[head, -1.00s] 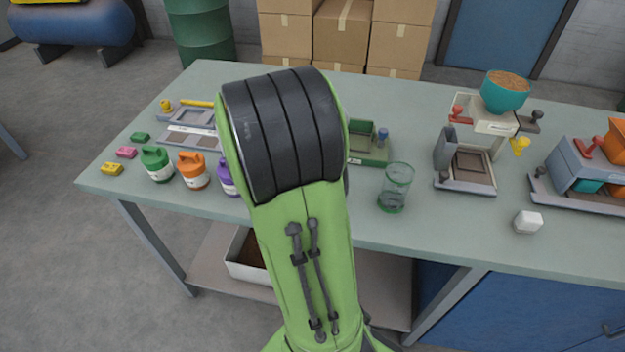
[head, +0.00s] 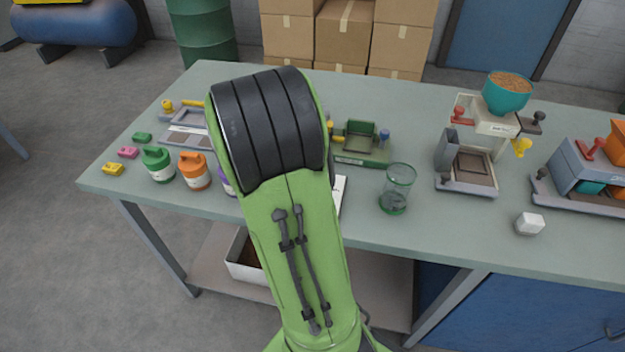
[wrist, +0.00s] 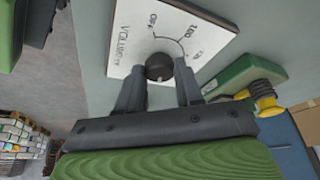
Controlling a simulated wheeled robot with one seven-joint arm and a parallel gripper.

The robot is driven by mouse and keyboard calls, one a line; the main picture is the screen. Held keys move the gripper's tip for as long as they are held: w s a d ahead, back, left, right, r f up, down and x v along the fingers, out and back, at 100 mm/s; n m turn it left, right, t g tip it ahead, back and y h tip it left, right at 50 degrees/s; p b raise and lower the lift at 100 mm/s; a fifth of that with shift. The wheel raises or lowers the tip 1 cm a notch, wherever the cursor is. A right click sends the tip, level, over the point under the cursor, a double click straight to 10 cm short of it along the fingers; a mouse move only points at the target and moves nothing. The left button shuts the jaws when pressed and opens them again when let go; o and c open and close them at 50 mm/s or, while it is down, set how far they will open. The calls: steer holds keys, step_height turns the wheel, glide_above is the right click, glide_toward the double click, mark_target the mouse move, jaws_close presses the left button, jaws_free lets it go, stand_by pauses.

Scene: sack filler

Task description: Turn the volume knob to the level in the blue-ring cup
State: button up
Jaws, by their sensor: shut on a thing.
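The volume knob (wrist: 160,67) is dark and round and sits on a white panel (wrist: 128,35) marked VOLUME, OFF and 100 around an arc. My gripper (wrist: 160,80) is shut on the knob, one finger on each side, in the wrist view. In the head view my arm hides the knob and gripper, and only a white edge of the panel (head: 341,195) shows. A clear cup (head: 398,190) stands on the bench right of my arm. Its ring and base look green; I see no blue ring. The level in it is hard to read.
A green scale-like device (head: 362,145) stands behind the cup. Pots, including an orange one (head: 194,170), stand left of my arm.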

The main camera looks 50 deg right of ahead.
steer(key=o, duration=1)
steer(key=p+v, duration=0.7)
steer(key=v, duration=0.8)
steer(key=shift+a+r, duration=0.1)
steer(key=shift+r, duration=0.25)
